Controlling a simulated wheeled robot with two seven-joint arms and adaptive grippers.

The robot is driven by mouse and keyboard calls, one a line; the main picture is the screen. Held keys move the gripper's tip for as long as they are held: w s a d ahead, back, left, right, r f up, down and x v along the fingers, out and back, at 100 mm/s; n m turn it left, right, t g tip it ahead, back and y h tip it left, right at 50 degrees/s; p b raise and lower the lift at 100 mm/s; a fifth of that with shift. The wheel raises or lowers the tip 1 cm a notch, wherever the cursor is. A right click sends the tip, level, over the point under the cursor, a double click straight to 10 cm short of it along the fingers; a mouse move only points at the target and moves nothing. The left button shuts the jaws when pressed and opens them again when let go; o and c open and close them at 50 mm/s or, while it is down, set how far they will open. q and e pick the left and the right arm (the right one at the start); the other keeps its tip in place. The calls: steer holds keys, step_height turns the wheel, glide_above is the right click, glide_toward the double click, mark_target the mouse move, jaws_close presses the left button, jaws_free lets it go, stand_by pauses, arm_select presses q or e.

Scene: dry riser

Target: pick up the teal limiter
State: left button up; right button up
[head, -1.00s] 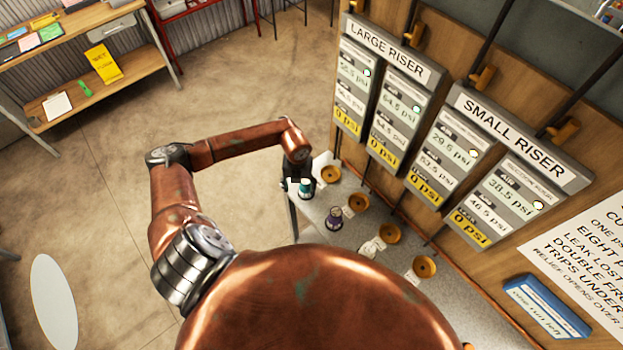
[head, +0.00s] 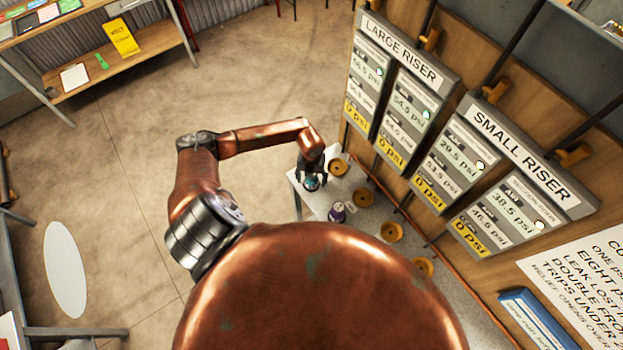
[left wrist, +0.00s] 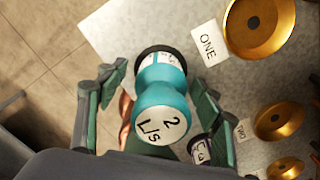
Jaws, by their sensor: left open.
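The teal limiter (left wrist: 163,84) stands on the bench in the left wrist view, with a white top marked "2 L/s" and a dark base. It also shows small in the head view (head: 312,183), partly covered by my left gripper. My left gripper (left wrist: 158,95) is open, with one finger on each side of the limiter; a gap shows on both sides. In the head view the same gripper (head: 311,178) is over the limiter at the bench's far end. My right gripper is not in view.
A purple limiter (head: 337,212) stands nearby on the bench (head: 318,200). Brass fittings (head: 338,167) line the wall side, with a card "ONE" (left wrist: 208,43) beside the nearest. Riser gauge panels (head: 395,90) stand behind. Open floor lies left.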

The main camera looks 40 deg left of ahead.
arm_select(q)
steer(key=shift+f, duration=0.15)
steer(key=c, duration=1.5)
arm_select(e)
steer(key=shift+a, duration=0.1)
arm_select(q)
steer(key=shift+w+r+b, duration=0.1)
steer(key=shift+r+b, duration=0.25)
steer(key=shift+r, duration=0.25)
steer(key=shift+s+r+b, duration=0.2)
steer(key=shift+r+b, duration=0.3)
steer(key=shift+r, duration=0.6)
steer(key=s+d+r+b, duration=0.1)
steer(key=s+r, duration=0.2)
steer(key=s, duration=0.1)
steer(key=s+d+r+b, duration=0.1)
steer(key=s+d+r, duration=0.1)
steer(key=s+r, duration=0.1)
steer(key=s+d+r+b, duration=0.1)
steer(key=s+r, duration=0.2)
steer(key=s, duration=0.3)
steer(key=shift+d+r, duration=0.2)
steer(key=shift+r, duration=0.15)
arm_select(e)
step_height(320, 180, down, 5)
